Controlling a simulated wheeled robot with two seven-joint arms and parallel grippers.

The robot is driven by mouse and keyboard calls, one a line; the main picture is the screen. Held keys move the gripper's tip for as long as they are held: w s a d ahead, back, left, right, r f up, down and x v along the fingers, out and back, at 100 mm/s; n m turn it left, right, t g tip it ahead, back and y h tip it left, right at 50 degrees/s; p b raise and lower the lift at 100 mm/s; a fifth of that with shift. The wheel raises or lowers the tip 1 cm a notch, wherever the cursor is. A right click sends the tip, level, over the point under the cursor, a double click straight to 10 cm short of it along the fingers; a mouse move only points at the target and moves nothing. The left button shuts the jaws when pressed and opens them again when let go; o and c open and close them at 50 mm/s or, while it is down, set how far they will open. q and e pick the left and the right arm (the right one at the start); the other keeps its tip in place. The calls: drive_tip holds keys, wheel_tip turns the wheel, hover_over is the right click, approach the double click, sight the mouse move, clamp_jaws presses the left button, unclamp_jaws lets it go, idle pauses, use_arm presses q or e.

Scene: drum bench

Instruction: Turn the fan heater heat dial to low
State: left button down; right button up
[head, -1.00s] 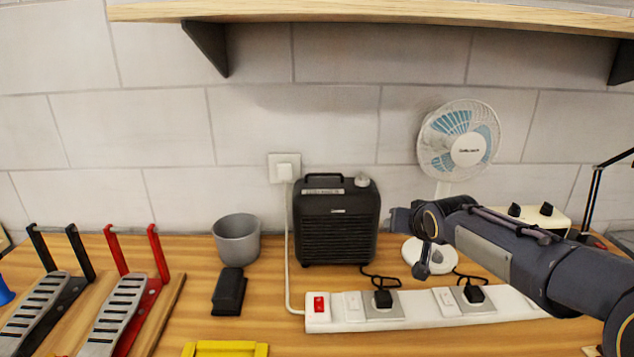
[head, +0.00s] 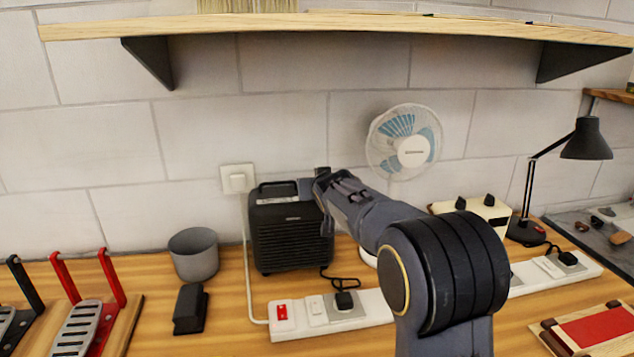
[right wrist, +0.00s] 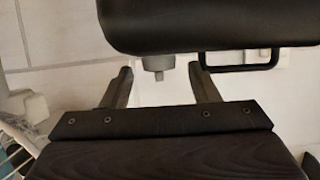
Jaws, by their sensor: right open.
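The fan heater (head: 290,236) is a black box with a top handle, standing on the bench against the wall. My right gripper (head: 314,185) is at the heater's top right corner and hides the dial in the head view. In the right wrist view, the dark heater body (right wrist: 200,27) fills the top, and the grey heat dial (right wrist: 155,67) shows between the two fingertips of my open right gripper (right wrist: 160,72), with a gap on each side. The dial's setting cannot be read. My left gripper is not in view.
A white fan (head: 404,142) stands right of the heater, partly behind my arm. A white power strip (head: 360,309) with a red switch lies in front. A grey cup (head: 194,254) and a black block (head: 190,308) are to the left. A wooden shelf (head: 330,33) hangs above.

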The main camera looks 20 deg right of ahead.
drive_tip(key=shift+w+d+f, duration=0.1)
drive_tip(key=shift+w+f, duration=0.1)
